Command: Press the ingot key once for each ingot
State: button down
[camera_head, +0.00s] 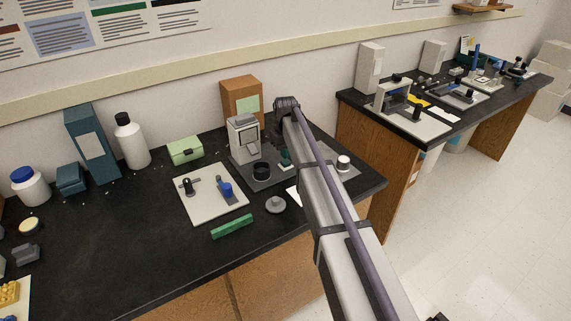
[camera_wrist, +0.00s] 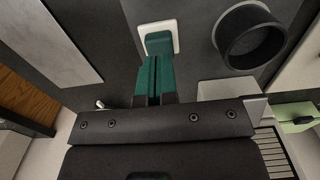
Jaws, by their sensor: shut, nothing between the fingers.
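My gripper (camera_wrist: 155,78), with teal fingers, is shut and empty. Its tips reach down over a small white-bordered square key (camera_wrist: 176,38) on a dark grey base in the wrist view. A teal part fills the middle of that square; I cannot tell whether the tips touch it. In the head view my gripper (camera_head: 285,158) is low over the grey base (camera_head: 268,183), right of a black round cup (camera_head: 261,170). The cup also shows in the wrist view (camera_wrist: 248,38). Yellow lumpy pieces (camera_head: 9,293) lie at the lower left; I cannot tell whether they are ingots.
A white-grey machine (camera_head: 243,137) stands behind the cup. Left of it are a pale board (camera_head: 205,207) with black and blue knobs and a green box (camera_head: 185,150). A green bar (camera_head: 232,226) and a grey disc knob (camera_head: 275,205) lie in front. The front left counter (camera_head: 130,250) is clear.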

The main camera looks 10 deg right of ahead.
jog(key=shift+f, duration=0.15)
jog(key=shift+f+b, duration=0.9)
jog(key=shift+b, duration=0.15)
jog(key=shift+f, duration=0.15)
notch_tip(320, 180, up, 7)
jog(key=p, duration=0.6)
jog(key=shift+p, duration=0.4)
notch_tip(320, 180, down, 5)
jog(key=b, duration=0.4)
jog(key=shift+r+b, duration=0.2)
jog(key=shift+b, duration=0.15)
jog(key=shift+f, duration=0.1)
dwell(2.1)
